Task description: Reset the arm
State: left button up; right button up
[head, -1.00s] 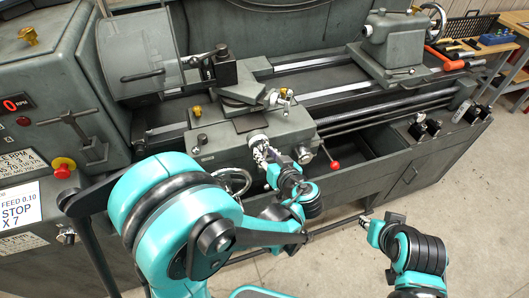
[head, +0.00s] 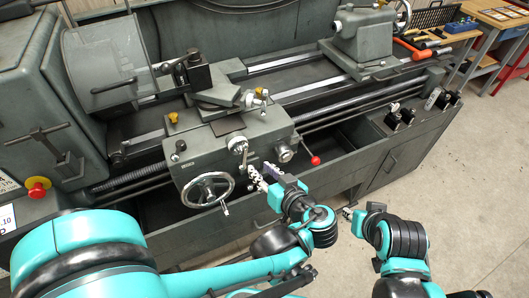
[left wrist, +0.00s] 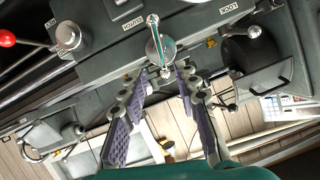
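My left gripper (head: 263,176) is in front of the lathe carriage (head: 205,160), just right of and below a small crank handle (head: 240,150) on the carriage front. My left arm reaches across the bottom of the head view. My right gripper (head: 348,213) is low at the right, away from the lathe; its fingers are too small to tell open from shut.
A handwheel (head: 207,190) is left of the left gripper, and a red-knobbed lever (head: 313,158) is to its right. The tailstock (head: 357,40) is at the back right. A red stop button (head: 37,189) is at the left. The floor (head: 470,190) at the right is clear.

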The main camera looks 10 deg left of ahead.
pick_arm(q)
jog(key=s+a+f+m+g+h, duration=0.2)
jog(key=s+a+m+h, duration=0.3)
jog(key=s+a+h, duration=0.3)
jog(key=shift+a+g+h, duration=0.3)
jog(key=shift+a+g, duration=0.4)
jog(key=shift+a, duration=0.3)
jog(key=shift+s+a, duration=0.1)
jog(key=shift+s, duration=0.05)
